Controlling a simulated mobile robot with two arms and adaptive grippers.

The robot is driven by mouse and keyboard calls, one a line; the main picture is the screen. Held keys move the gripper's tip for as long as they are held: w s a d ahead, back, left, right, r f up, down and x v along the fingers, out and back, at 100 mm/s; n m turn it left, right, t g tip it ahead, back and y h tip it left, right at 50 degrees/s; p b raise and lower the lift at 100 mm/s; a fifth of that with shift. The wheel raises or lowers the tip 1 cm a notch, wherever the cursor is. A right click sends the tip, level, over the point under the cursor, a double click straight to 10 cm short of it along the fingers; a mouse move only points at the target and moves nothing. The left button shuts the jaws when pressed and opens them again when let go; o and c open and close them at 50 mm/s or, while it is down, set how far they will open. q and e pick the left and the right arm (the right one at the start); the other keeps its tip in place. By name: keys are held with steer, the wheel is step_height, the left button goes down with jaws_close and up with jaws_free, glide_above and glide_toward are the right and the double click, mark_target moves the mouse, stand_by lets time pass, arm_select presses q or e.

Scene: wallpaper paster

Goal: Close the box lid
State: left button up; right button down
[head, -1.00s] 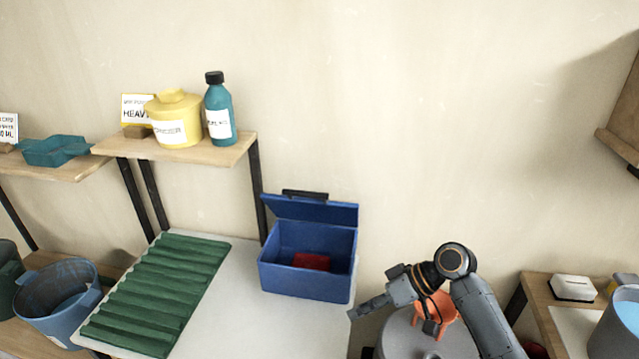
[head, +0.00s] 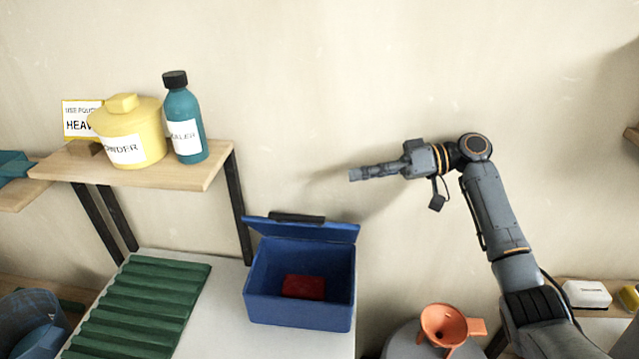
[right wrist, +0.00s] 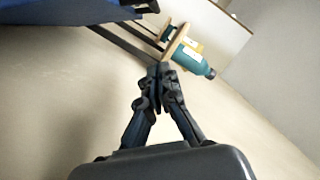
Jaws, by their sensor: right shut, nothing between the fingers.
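The blue box (head: 298,297) stands on the white table against the wall in the head view. Its blue lid (head: 300,231) is open and tilted up at the back, with a dark handle (head: 297,217) on its rear edge. A red block (head: 304,287) lies inside the box. My right gripper (head: 354,175) is shut and empty, in the air above and right of the lid, apart from it. In the right wrist view the fingertips (right wrist: 158,72) meet, and a blue part of the box (right wrist: 60,8) shows at the top left. My left gripper is not in view.
A wooden shelf (head: 140,172) left of the box holds a yellow container (head: 128,135) and a teal bottle (head: 184,120). A green ridged mat (head: 140,300) lies left of the box. An orange funnel (head: 444,325) stands to the right. The air above the box is clear.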

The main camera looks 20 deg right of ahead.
steer(key=a+p, duration=0.2)
steer(key=a, duration=0.2)
steer(key=p, duration=0.4)
glide_above(313, 226)
step_height(313, 226, down, 4)
steer(key=shift+w+d+r, duration=0.1)
steer(key=shift+w+r, duration=0.05)
steer(key=shift+r, duration=0.1)
steer(key=shift+s+f, duration=0.25)
steer(key=shift+f, duration=0.25)
steer(key=shift+w, duration=0.1)
steer(key=shift+a, duration=0.2)
